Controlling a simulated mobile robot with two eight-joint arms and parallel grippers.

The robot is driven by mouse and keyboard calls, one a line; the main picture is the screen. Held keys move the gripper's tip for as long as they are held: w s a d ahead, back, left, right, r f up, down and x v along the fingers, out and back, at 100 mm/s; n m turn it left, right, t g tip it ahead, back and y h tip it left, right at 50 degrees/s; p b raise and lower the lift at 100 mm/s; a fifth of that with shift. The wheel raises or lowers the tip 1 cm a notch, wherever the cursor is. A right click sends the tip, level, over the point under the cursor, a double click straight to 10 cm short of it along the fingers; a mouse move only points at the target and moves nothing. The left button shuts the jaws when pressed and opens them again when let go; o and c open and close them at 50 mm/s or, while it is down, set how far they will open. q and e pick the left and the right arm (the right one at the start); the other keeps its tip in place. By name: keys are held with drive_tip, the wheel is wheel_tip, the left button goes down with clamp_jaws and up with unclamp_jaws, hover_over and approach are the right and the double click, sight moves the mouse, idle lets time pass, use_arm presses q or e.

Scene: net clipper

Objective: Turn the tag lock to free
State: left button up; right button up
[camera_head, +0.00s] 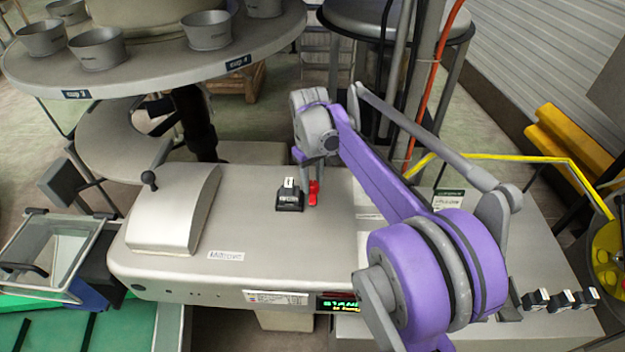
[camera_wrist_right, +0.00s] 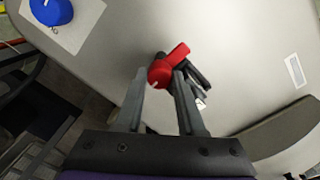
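A small red knob with a lever-like handle (camera_head: 313,192) sits on the grey machine top beside a black block with a white label (camera_head: 290,197). Which of these is the tag lock cannot be read. My right gripper (camera_head: 312,178) points down at the red knob. In the right wrist view, the two fingers (camera_wrist_right: 158,88) stand apart, with the red knob (camera_wrist_right: 166,72) at the fingertips, overlapping the right finger. Contact cannot be told. The black block (camera_wrist_right: 197,78) is partly hidden behind the knob and right finger. My left gripper is out of view.
The grey machine top (camera_head: 255,255) has a curved cover with a black-knobbed lever (camera_head: 175,215) at left. A round table with cups (camera_head: 150,72) stands behind. A blue knob (camera_wrist_right: 52,10) shows in the wrist view. Several black switches (camera_head: 560,299) sit at the right.

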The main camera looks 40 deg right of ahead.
sight(311, 184)
drive_tip(key=o, duration=0.4)
drive_tip(key=shift+o, duration=0.2)
wheel_tip(311, 184, up, 11)
drive_tip(key=shift+a+p, duration=0.15)
drive_tip(key=shift+p, duration=0.2)
drive_tip(key=shift+f, duration=0.1)
